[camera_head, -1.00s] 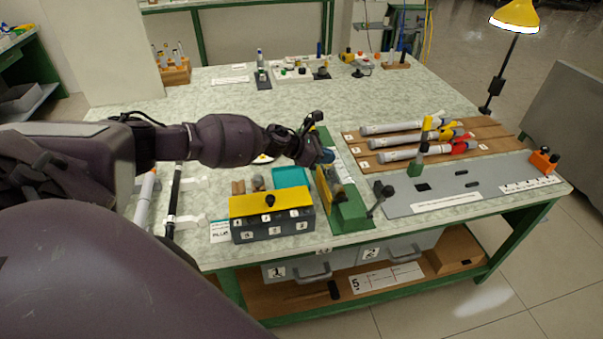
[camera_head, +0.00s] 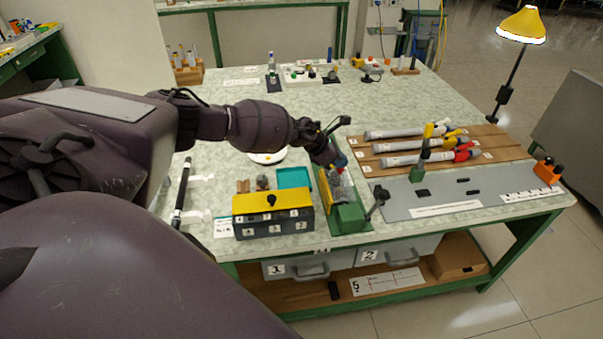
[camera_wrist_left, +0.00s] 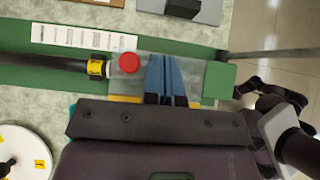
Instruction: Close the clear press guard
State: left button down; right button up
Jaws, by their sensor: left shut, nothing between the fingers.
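The press (camera_head: 350,216) has a green base and block and stands near the table's front edge, right of the yellow-topped box. Its clear guard (camera_head: 341,186) is a see-through panel with a yellow edge at its left side. In the left wrist view, the guard (camera_wrist_left: 205,75) shows on both sides of my fingers. My left gripper (camera_head: 340,164) is shut and empty, its blue fingertips at the guard's far end. In the left wrist view the shut fingers (camera_wrist_left: 166,78) overlap the guard; I cannot tell whether they touch it. How far the guard is open is unclear. My right gripper is not in view.
A yellow-topped grey box (camera_head: 272,214) and a teal tray (camera_head: 293,178) stand left of the press. A lever (camera_head: 377,201) rises at its right. A red button (camera_wrist_left: 129,63) lies beside the fingers. A grey plate (camera_head: 455,191) and wooden rack (camera_head: 510,148) are further right.

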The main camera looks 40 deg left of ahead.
aim_at(348, 180)
pick_arm(q)
jog(key=shift+w+d, duration=0.2)
jog(key=shift+w, duration=0.15)
jog(key=shift+w+d+f+g+y+p, duration=0.35)
jog(key=shift+w+d+f+g+y, duration=0.1)
jog(key=shift+g+y, duration=0.2)
jog(key=shift+w+d+f+g+y, duration=0.2)
jog(key=shift+f+g+y, duration=0.15)
jog(key=shift+f+g, duration=0.1)
jog(key=shift+w+d+g+y, duration=0.15)
jog(key=shift+w+g+y, duration=0.15)
jog(key=shift+g, duration=0.1)
jog(key=shift+w+d+f+g+y+b, duration=0.1)
jog(key=shift+d+f+g+y+b, duration=0.05)
jog(key=shift+f+g+y+b, duration=0.3)
jog(key=shift+f+g+y, duration=0.2)
jog(key=shift+g+y, duration=0.15)
jog(key=shift+g, duration=0.1)
jog(key=shift+w+d+f+g+y+b, duration=0.15)
jog(key=shift+w+f+g+b, duration=0.05)
jog(key=shift+f+b, duration=0.4)
jog(key=shift+w+d+f+g+y+b, duration=0.1)
jog(key=shift+w+d+f+g+b, duration=0.1)
jog(key=shift+f+b, duration=0.4)
jog(key=shift+w+d+f+g+y+b, duration=0.1)
jog(key=shift+w+f+g+y+b, duration=0.15)
jog(key=shift+b, duration=0.55)
jog(key=shift+s, duration=0.1)
jog(key=shift+d+f, duration=0.1)
